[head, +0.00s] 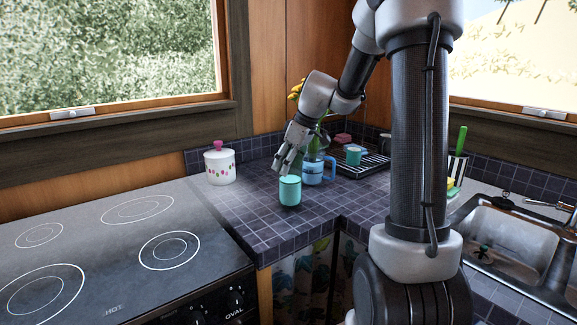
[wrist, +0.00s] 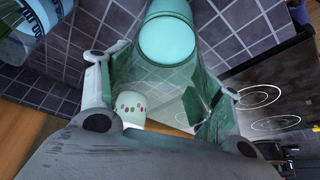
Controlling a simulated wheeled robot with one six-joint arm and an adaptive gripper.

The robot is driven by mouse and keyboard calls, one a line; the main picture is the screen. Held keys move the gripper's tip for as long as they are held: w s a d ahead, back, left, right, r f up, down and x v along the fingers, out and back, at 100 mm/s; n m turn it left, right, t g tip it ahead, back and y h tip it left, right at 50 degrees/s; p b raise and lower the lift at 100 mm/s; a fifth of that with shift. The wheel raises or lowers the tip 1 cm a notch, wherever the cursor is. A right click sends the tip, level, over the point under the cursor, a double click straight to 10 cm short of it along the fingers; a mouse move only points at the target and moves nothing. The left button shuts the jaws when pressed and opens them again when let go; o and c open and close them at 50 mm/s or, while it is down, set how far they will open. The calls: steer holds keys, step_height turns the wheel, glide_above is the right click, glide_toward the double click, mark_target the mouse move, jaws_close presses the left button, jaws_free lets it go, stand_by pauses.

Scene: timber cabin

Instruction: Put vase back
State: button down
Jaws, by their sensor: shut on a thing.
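The vase (head: 290,191) looks like a plain turquoise, rounded cylinder. It is upright at the front part of the tiled counter, right of the stove. My gripper (head: 284,165) reaches down to its top from above and is shut on it. In the wrist view the vase (wrist: 167,40) shows its round end, at the top middle between the jaws (wrist: 165,75). The exact contact is hard to see. I cannot tell whether its base touches the counter.
A blue-banded glass jug (head: 316,170) stands close behind the vase, with yellow flowers (head: 295,88) above it. A white dotted canister (head: 219,164) is at the left. A dark rack (head: 363,163) holds a turquoise cup (head: 354,155). The stove (head: 110,245) borders the counter; its front edge is near.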

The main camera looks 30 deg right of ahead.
steer(key=shift+f, duration=0.35)
steer(key=shift+c, duration=1.5)
jaws_free()
steer(key=shift+f, duration=0.1)
